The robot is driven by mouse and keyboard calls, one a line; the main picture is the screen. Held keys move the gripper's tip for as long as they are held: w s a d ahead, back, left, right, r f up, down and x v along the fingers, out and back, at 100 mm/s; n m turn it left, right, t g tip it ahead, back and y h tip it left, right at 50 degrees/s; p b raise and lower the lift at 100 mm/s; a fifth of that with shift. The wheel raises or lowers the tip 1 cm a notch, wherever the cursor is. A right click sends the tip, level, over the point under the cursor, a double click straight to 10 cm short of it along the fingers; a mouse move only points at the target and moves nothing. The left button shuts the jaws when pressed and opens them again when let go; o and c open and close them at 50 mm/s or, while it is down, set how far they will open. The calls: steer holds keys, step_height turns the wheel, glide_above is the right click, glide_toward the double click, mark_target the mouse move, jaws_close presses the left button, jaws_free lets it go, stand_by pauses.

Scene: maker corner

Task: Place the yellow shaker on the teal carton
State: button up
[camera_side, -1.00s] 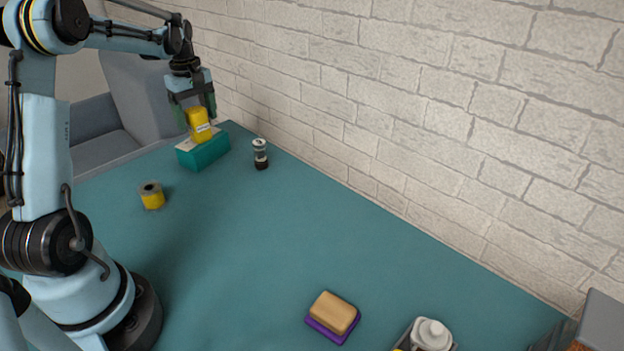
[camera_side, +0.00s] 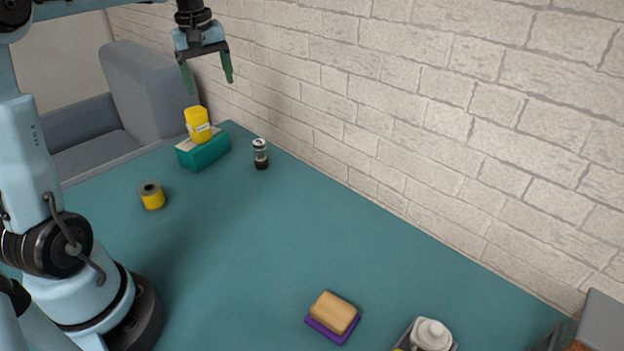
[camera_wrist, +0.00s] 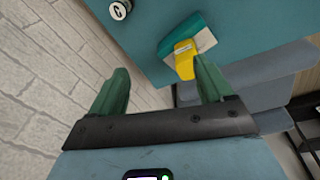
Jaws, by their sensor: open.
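The yellow shaker (camera_side: 198,125) with a pale label stands upright on top of the teal carton (camera_side: 205,152), at the far left corner of the table. In the wrist view the shaker (camera_wrist: 185,62) shows against the carton (camera_wrist: 171,45) and its pale top patch. My gripper (camera_side: 208,86) is open and empty, above the shaker and apart from it. In the wrist view its green fingers (camera_wrist: 160,90) are spread wide with nothing between them.
A pepper grinder (camera_side: 260,154) stands right of the carton. A yellow tape roll (camera_side: 152,196) lies nearer. A sponge (camera_side: 333,312) sits on a purple block at the front, beside a tray with a white-topped bottle (camera_side: 432,334). A brick wall (camera_side: 420,110) runs behind.

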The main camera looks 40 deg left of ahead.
steer(key=s+d+f+m+t, duration=0.2)
steer(key=d+m, duration=0.2)
steer(key=d, duration=0.3)
steer(key=s+d+f+m+t, duration=0.2)
steer(key=d+m, duration=0.3)
steer(key=d, duration=0.3)
steer(key=s+d+f+m+t, duration=0.1)
steer(key=s+d+f+m, duration=0.2)
steer(key=d, duration=0.5)
steer(key=shift+s+d+m+t+h, duration=0.15)
steer(key=shift+s+m+t+h, duration=0.4)
steer(key=shift+m, duration=0.55)
